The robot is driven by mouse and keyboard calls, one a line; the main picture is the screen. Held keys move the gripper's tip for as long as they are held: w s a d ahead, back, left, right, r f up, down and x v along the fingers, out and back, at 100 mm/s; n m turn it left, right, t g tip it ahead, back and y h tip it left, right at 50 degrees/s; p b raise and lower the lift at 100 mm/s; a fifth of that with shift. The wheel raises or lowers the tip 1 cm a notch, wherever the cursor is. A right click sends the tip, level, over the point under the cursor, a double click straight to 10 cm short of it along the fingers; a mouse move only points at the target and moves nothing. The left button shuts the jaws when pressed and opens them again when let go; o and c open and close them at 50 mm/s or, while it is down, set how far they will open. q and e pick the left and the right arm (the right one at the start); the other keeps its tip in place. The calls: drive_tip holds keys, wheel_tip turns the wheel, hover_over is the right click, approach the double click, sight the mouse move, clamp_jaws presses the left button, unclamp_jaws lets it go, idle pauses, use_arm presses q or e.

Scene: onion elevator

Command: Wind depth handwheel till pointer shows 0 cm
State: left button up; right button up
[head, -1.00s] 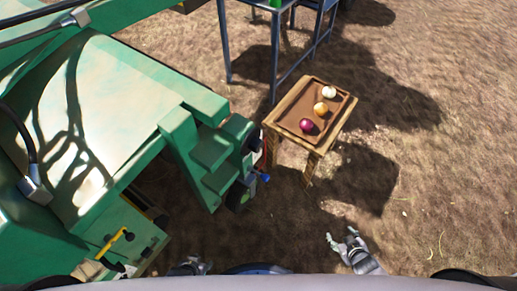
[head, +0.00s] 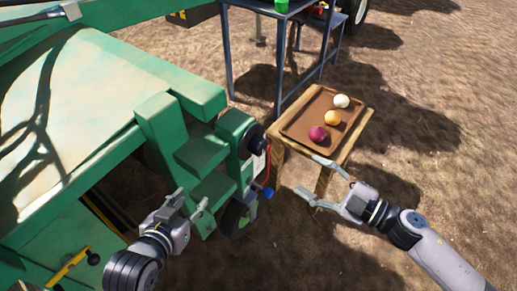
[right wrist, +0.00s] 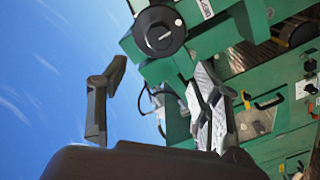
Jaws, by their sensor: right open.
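A black round knob (head: 253,138), which looks like the handwheel, is on the end of the green machine in the head view. In the right wrist view, the black disc (right wrist: 160,31) with a pale mark is on a green bracket. A pale plate (head: 259,163) is below the knob; I cannot make out a pointer or its reading. My right gripper (head: 309,177) is open and empty, right of and below the knob, apart from it. Its spread fingers (right wrist: 155,95) show in the right wrist view. My left gripper (head: 191,200) is open and empty, in front of the machine's green steps.
A wooden table (head: 354,140) with a brown tray (head: 304,122) holding three onions is close beyond my right gripper. A blue metal frame (head: 277,70) is behind it. A small black wheel (head: 236,218) is under the machine. Bare ground is open at right.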

sight(263, 149)
drive_tip(key=x, duration=1.6)
drive_tip(key=shift+d, duration=0.1)
drive_tip(key=shift+c, duration=0.4)
drive_tip(key=c, duration=1.1)
